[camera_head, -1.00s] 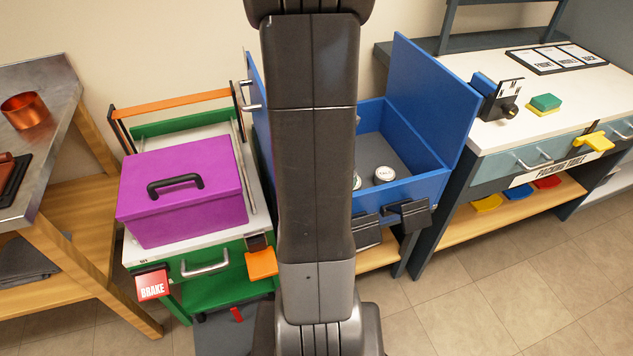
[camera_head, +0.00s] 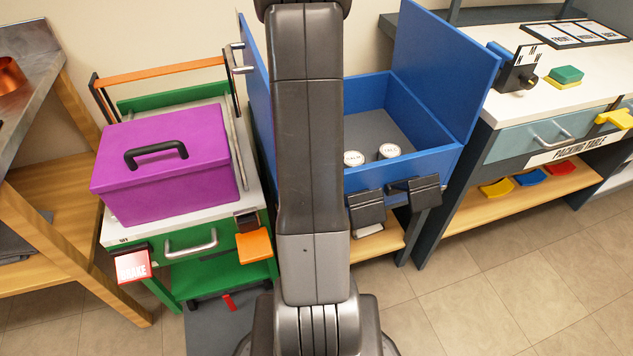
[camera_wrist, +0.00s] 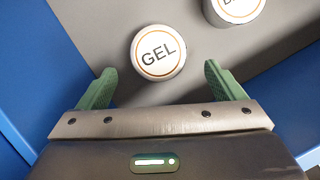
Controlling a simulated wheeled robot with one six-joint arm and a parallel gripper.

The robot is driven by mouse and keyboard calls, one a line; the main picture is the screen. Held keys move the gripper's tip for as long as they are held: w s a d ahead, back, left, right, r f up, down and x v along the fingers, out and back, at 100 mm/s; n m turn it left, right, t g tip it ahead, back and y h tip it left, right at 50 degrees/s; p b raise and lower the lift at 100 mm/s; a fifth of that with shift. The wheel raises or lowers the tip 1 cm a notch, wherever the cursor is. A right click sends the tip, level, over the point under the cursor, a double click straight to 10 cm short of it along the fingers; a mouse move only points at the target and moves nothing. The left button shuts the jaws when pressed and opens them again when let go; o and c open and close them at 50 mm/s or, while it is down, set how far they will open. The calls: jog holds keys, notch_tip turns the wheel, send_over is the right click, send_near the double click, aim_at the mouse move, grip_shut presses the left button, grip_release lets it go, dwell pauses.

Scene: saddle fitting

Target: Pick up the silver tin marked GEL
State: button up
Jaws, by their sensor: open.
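The silver tin marked GEL (camera_wrist: 158,53) shows whole in the wrist view, its round white lid with an orange ring facing me. It stands on the grey floor of the blue box. My gripper (camera_wrist: 160,72) is open, with one green finger to the left of the tin and one to the right in the picture. Neither finger appears to touch it, and the gap in depth is hard to judge. In the head view my arm hides the gripper, and I cannot make out the GEL tin for certain there.
A second tin (camera_wrist: 236,8), cut off by the frame, stands close at upper right. Two tins (camera_head: 354,158) (camera_head: 389,151) show inside the blue box (camera_head: 425,172), whose walls surround them. A purple toolbox (camera_head: 168,167) stands left; the packing table (camera_head: 548,110) stands right.

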jog(key=b+x, duration=0.3)
jog(key=x, duration=0.3)
jog(key=shift+w+f, duration=0.15)
jog(key=shift+w, duration=0.15)
jog(key=c, duration=1.2)
jog(key=shift+o, duration=0.2)
